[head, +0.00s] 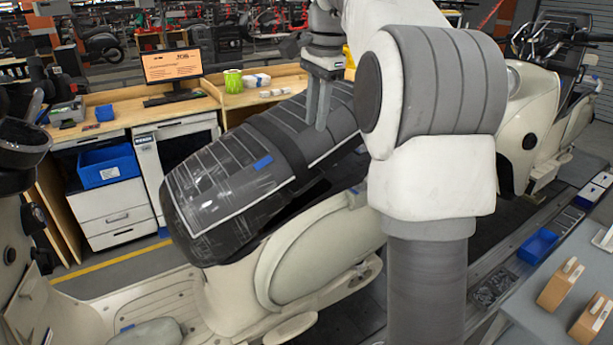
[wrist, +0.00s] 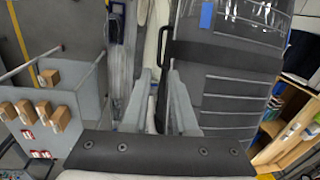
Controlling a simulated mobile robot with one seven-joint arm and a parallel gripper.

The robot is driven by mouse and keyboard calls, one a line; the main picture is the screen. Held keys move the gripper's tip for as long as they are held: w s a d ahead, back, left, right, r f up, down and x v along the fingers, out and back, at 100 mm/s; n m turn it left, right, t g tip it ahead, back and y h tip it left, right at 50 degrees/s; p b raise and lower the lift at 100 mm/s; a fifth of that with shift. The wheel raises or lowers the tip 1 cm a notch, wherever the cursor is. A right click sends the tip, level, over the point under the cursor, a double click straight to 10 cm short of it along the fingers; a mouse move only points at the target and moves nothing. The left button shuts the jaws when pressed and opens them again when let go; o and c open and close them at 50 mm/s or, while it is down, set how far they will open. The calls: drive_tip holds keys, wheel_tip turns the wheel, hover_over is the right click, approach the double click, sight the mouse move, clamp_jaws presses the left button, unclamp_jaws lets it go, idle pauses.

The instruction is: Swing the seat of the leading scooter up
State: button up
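The scooter in the middle of the head view has a cream body (head: 325,250) and a long grey, ribbed seat (head: 235,160) under clear wrap, with a blue tab. The seat lies along the top of the body; a dark band shows below its near edge.
Another scooter (head: 530,115) stands at the right, and part of one (head: 20,235) at the left. A workbench with a monitor (head: 171,65) and a blue bin (head: 107,166) is behind. A grey table with cardboard boxes (head: 560,284) is at lower right. My arm hides part of the middle scooter.

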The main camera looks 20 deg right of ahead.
sight(309, 185)
drive_tip(key=f, duration=0.5)
drive_tip(key=w+f, duration=0.1)
drive_tip(key=f, duration=0.5)
drive_tip(key=w+f+b, duration=0.1)
drive_tip(key=f, duration=0.4)
drive_tip(key=shift+w+a+f, duration=0.1)
drive_tip(key=shift+a+f, duration=0.25)
clamp_jaws()
idle(0.6)
